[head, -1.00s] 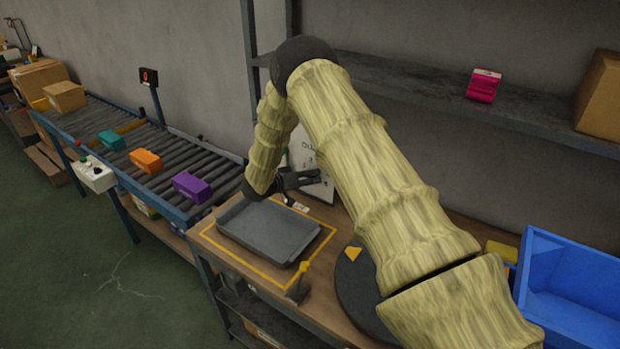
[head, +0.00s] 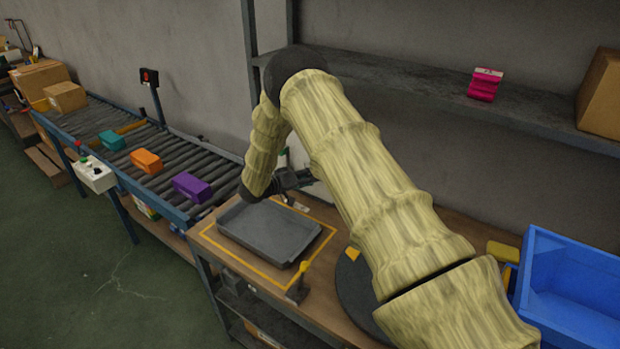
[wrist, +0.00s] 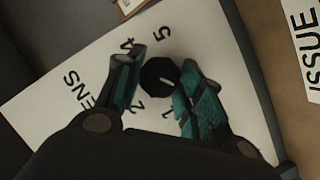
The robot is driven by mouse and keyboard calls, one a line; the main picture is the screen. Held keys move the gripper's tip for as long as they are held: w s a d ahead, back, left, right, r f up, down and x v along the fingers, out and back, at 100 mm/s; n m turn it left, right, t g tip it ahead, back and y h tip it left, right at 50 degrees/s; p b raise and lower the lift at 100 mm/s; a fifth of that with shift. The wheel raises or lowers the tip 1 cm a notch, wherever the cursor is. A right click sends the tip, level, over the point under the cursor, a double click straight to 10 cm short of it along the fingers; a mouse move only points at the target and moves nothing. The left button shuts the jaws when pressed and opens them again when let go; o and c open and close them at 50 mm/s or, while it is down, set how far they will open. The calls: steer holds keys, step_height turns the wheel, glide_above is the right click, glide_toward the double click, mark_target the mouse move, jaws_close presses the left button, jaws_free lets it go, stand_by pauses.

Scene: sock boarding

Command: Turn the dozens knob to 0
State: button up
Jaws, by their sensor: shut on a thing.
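In the wrist view a black round knob (wrist: 158,74) with a short white pointer line sits on a white panel (wrist: 62,113). The pointer slants toward the lower right of the picture. Printed around the knob I can read 5, 4, 2 and 1, plus the letters ENS; no 0 is visible, and part of the dial is hidden by my fingers. My gripper (wrist: 156,84) is shut on the knob, with one teal-padded finger on each side. In the head view my gripper (head: 292,180) is at the back of the bench, and my arm hides the knob.
A grey tray (head: 232,240) lies on the bench inside a yellow outline, below my gripper. A conveyor (head: 160,145) with teal, orange and purple packs stands at the left. A blue bin (head: 530,262) is at the right. A shelf (head: 420,95) runs behind my arm.

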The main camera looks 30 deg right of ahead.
steer(key=o, duration=1)
steer(key=shift+w+a+r, duration=0.15)
steer(key=shift+w, duration=0.05)
steer(key=shift+s, duration=0.1)
steer(key=v, duration=1.1)
steer(key=shift+s+a+r, duration=0.1)
steer(key=shift+a, duration=0.25)
